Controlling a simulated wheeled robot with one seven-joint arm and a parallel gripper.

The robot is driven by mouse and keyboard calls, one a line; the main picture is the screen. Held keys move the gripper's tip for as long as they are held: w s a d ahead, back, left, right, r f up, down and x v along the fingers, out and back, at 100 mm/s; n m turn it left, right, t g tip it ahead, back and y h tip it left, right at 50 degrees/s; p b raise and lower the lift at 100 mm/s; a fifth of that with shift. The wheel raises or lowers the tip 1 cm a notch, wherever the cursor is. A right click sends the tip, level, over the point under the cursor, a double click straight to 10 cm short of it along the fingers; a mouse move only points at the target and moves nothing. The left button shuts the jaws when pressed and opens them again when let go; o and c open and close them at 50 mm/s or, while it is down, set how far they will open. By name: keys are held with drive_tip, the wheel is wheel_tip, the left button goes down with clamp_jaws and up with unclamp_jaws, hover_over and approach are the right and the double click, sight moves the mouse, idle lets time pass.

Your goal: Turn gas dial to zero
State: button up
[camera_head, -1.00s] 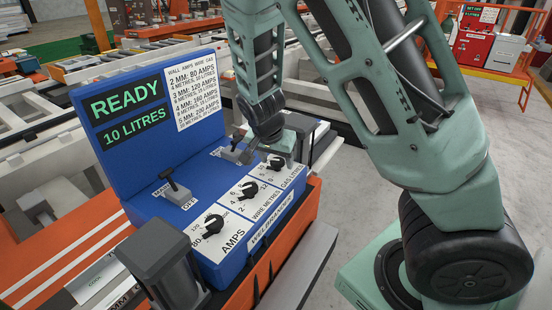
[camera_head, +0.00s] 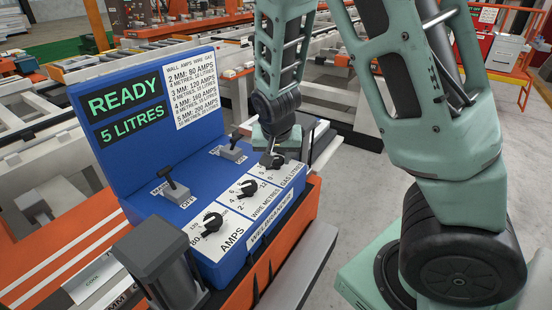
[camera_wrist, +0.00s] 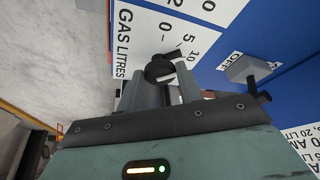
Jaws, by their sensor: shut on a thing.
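The gas dial (camera_wrist: 160,68) is a black knob on a white plate marked "GAS LITRES" in the wrist view. In the head view the gas dial (camera_head: 277,161) sits at the far right end of the row of dials, partly hidden by my arm. My gripper (camera_wrist: 167,85) is shut on the gas dial, a finger on each side. The lower display line (camera_head: 132,127) reads "5 LITRES", under "READY".
The blue panel (camera_head: 145,215) also carries the wire dial (camera_head: 247,188), the amps dial (camera_head: 212,222) and two levers, one close to the gas dial (camera_head: 235,141). A grey post (camera_head: 170,268) stands at the front left.

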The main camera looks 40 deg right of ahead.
drive_tip(key=n+b, duration=0.1)
drive_tip(key=n+y, duration=0.1)
drive_tip(key=n+b, duration=0.1)
drive_tip(key=n, duration=0.1)
drive_tip(key=shift+s+d+t+b, duration=0.1)
drive_tip(key=shift+d+t+b, duration=0.2)
drive_tip(key=shift+t+b, duration=0.1)
drive_tip(key=shift+n+y, duration=0.5)
drive_tip(key=shift+n, duration=0.4)
drive_tip(key=shift+n+p, duration=0.35)
drive_tip(key=shift+n, duration=0.05)
drive_tip(key=shift+n+y, duration=0.4)
drive_tip(key=shift+n, duration=0.1)
drive_tip(key=o, duration=1)
drive_tip(key=p+v, duration=0.3)
drive_tip(key=v, duration=1.4)
drive_tip(key=shift+s+r+p, duration=0.15)
drive_tip(key=shift+p, duration=0.25)
